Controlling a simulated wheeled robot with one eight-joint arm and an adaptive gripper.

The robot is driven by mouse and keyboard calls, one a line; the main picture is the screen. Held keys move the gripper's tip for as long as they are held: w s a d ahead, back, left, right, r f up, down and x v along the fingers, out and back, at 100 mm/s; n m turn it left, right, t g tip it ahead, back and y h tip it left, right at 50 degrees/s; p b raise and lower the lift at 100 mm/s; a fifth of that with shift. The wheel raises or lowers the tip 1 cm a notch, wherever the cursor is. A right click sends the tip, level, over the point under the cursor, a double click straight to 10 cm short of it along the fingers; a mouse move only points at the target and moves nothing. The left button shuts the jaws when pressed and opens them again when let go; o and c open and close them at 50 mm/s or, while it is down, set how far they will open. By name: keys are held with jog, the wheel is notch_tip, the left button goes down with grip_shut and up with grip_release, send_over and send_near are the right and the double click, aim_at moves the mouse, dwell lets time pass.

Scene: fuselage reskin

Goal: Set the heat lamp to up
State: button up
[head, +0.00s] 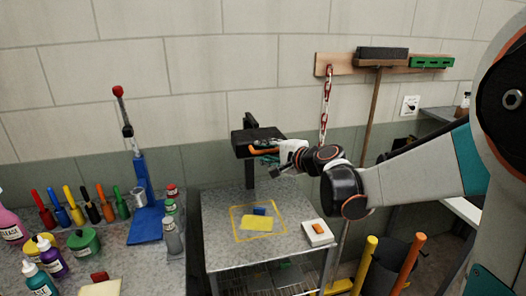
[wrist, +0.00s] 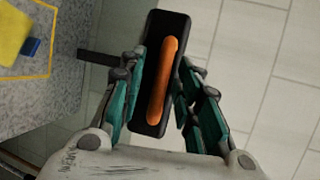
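The heat lamp (head: 256,134) is a black, box-like head on a dark upright post at the back of the small metal table. An orange bar handle runs along the lamp's front; in the wrist view the orange handle (wrist: 162,82) lies on the lamp's black housing (wrist: 172,25). The lamp sits high on the post, a little below its top. My gripper (head: 270,153) is at the handle from the right. In the wrist view its teal fingers (wrist: 162,90) stand apart on both sides of the handle, with gaps visible, so it looks open around it.
Under the lamp, the metal table (head: 218,226) carries a yellow outlined square with a yellow patch (head: 257,223) and a small blue block (head: 259,211). A white pad with an orange piece (head: 318,231) lies to the right. The left bench holds bottles and tools.

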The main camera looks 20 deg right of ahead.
grip_shut()
jog(key=w+r+m+g+p, duration=0.1)
jog(key=w+r+g+p, duration=0.3)
jog(key=r+p, duration=0.6)
jog(key=w+r+m+g+h+p, duration=0.1)
jog(key=w+r+g+p, duration=0.4)
jog(key=r+p, duration=0.6)
jog(key=shift+w+r, duration=0.95)
jog(key=shift+r, duration=0.85)
